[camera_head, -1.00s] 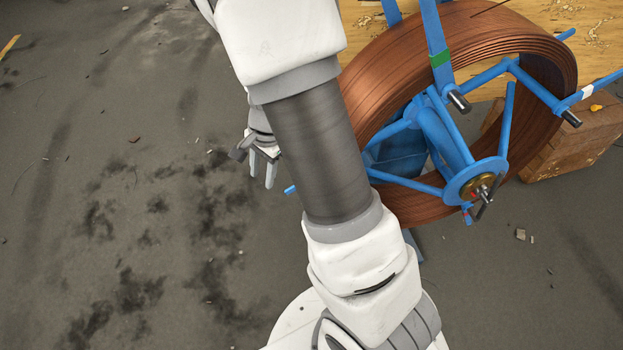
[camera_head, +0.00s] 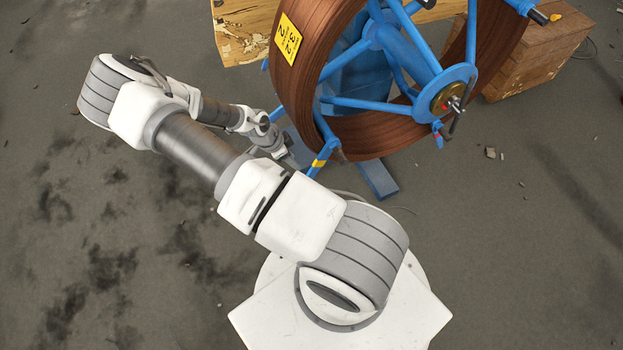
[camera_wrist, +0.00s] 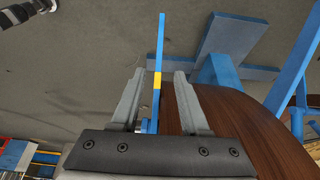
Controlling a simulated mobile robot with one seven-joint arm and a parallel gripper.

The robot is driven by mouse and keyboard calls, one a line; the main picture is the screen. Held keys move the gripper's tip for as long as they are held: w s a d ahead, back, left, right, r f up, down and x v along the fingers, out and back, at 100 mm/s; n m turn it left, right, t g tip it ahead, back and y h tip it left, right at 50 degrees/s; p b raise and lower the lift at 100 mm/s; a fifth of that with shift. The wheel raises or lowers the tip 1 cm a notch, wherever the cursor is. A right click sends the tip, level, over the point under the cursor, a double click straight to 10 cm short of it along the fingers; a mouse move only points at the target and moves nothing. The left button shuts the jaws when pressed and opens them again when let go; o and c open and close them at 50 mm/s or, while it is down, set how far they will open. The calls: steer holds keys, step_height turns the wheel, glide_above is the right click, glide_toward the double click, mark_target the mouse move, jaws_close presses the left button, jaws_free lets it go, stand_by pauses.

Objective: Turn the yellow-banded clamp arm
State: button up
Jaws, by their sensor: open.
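The yellow-banded clamp arm (camera_head: 319,162) is a thin blue bar at the lower left rim of the copper pipe coil (camera_head: 300,95). In the wrist view the blue bar (camera_wrist: 160,45) stands nearly upright, with its yellow band (camera_wrist: 157,81) between my fingers. My gripper (camera_wrist: 160,73) is open, with one finger on each side of the bar and a visible gap to both. In the head view my gripper (camera_head: 287,155) is small, just left of the clamp arm, and partly hidden by my own arm.
The blue reel hub (camera_head: 452,92) with its crank faces right. A blue stand foot (camera_head: 377,180) lies on the floor below the coil. A wooden block (camera_head: 530,62) is at right and a wooden beam (camera_head: 240,35) behind. The floor at left is clear.

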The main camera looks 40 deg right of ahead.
mark_target(312, 178)
steer(key=b+x, duration=0.5)
steer(key=x, duration=1.1)
steer(key=shift+s+d+f, duration=0.1)
steer(key=shift+f, duration=0.2)
jaws_close()
stand_by(0.6)
